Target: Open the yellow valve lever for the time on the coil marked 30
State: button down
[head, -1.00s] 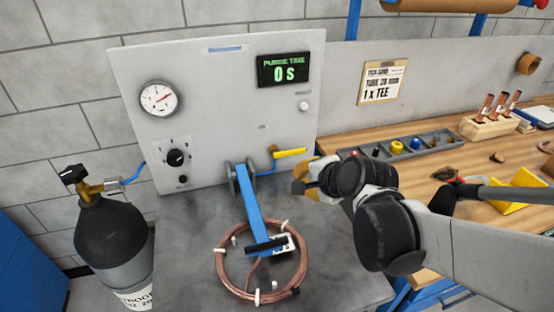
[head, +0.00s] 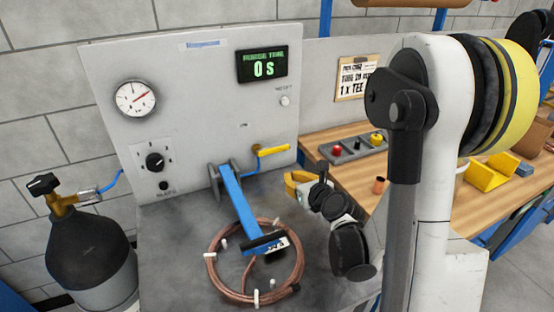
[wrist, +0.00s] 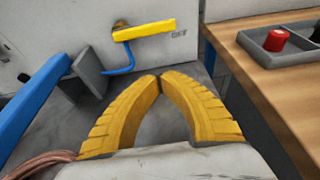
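The yellow valve lever (head: 274,150) lies roughly level, pointing right, low on the grey panel. It also shows in the wrist view (wrist: 148,30), with a blue tube below it. The copper coil (head: 211,272) lies on the grey bench top; its white tag is partly covered by the black end of a blue arm (head: 238,197), and its number cannot be read. The purge time display (head: 263,65) reads 0 S. My gripper (wrist: 160,78) has its yellow fingertips together, with nothing between them. It is below and in front of the lever, apart from it.
A pressure gauge (head: 135,98) and a black knob (head: 155,161) are on the panel's left. A gas cylinder (head: 80,255) stands left of the bench. A wooden table (head: 350,178) with a parts tray (head: 347,158) is at right. The space between gripper and lever looks clear.

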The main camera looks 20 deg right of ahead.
aim_at(274, 150)
jog(key=shift+w, duration=0.15)
jog(key=p+x, duration=0.2)
jog(key=x, duration=0.8)
jog(key=r, duration=0.3)
jog(key=shift+s+r, duration=0.1)
jog(key=shift+s, duration=0.15)
jog(key=shift+r, duration=0.45)
jog(key=shift+w+d, duration=0.15)
jog(key=shift+w, duration=0.05)
jog(key=shift+s+r, duration=0.2)
jog(key=shift+w, duration=0.1)
